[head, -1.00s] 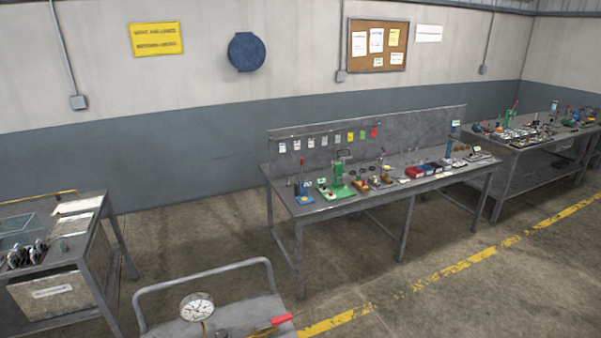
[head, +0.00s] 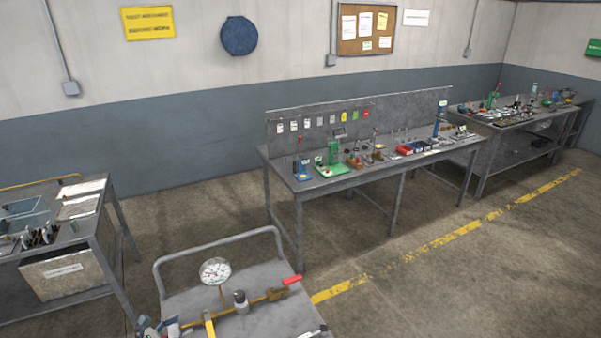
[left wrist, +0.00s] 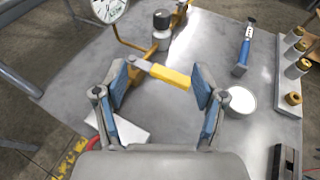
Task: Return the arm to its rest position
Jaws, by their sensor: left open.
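My left gripper (head: 158,328) shows at the bottom edge of the head view, at the near left of a grey cart. In the left wrist view its two blue-padded fingers (left wrist: 162,84) are spread wide open over the cart top. A yellow-handled lever (left wrist: 170,76) shows between the fingertips; I cannot tell whether it is touched, but the fingers are not closed on it. The lever also shows in the head view (head: 209,325), right of the gripper. My right gripper is in neither view.
The cart (head: 265,325) has a raised rail and carries a dial gauge (head: 214,270) and a pipe with a red handle (head: 291,281). A blue-handled tool (left wrist: 244,52) and several fittings (left wrist: 293,62) lie to the right. A workbench (head: 345,184) stands behind; a table (head: 65,270) stands left.

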